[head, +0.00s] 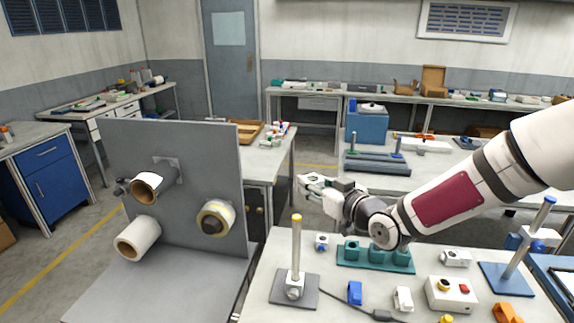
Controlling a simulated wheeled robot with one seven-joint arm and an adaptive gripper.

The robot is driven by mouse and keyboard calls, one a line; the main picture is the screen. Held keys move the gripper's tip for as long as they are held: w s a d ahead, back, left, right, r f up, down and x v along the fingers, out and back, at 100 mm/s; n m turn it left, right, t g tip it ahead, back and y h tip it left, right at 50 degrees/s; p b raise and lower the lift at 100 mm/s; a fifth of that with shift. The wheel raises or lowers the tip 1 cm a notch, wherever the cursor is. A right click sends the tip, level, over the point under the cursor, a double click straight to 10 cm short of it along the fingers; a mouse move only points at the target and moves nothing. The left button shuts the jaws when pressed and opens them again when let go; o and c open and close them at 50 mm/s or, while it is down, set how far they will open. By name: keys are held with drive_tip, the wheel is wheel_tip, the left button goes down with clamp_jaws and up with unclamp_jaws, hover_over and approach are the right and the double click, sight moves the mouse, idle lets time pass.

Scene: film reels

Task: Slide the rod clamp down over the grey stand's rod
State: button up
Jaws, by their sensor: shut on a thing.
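The grey stand (279,291) is a flat dark grey plate at the near left of the table. Its upright rod (296,250) has a yellow tip, and a whitish block sits around the rod's foot. My gripper (318,191) is above and slightly right of the rod's tip, behind it in the picture, and apart from it. It points left and is shut on a small pale piece, probably the rod clamp.
A green holder (375,258) stands behind the grey stand. Small blue (355,292) and white (403,298) blocks lie to its right, with a button box (451,294). A blue stand (508,279) with its own rod is at right. A panel with rolls (180,180) stands left.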

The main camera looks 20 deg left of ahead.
drive_tip(key=s+a+r, duration=0.2)
drive_tip(key=a, duration=0.1)
drive_tip(key=shift+n+g+y, duration=0.3)
drive_tip(key=shift+w+a+f+b, duration=0.1)
drive_tip(key=shift+f+b, duration=0.1)
drive_tip(key=shift+f, duration=1.1)
drive_tip(key=shift+w+d+f+b, duration=0.1)
drive_tip(key=shift+f+b, duration=0.1)
drive_tip(key=shift+f, duration=1.05)
drive_tip(key=shift+w+a+f+b, duration=0.1)
drive_tip(key=shift+f+b, duration=0.1)
drive_tip(key=shift+f, duration=1.1)
drive_tip(key=shift+s+f, duration=0.1)
drive_tip(key=shift+f, duration=0.7)
drive_tip(key=shift+f, duration=0.15)
drive_tip(key=b, duration=0.2)
hover_over(299, 251)
drive_tip(key=shift+a+f, duration=0.15)
drive_tip(key=shift+f, duration=2.2)
drive_tip(key=shift+f+b, duration=0.55)
drive_tip(key=shift+f, duration=1.95)
drive_tip(key=shift+f, duration=0.1)
drive_tip(key=shift+f+b, duration=0.8)
drive_tip(key=shift+f, duration=1.6)
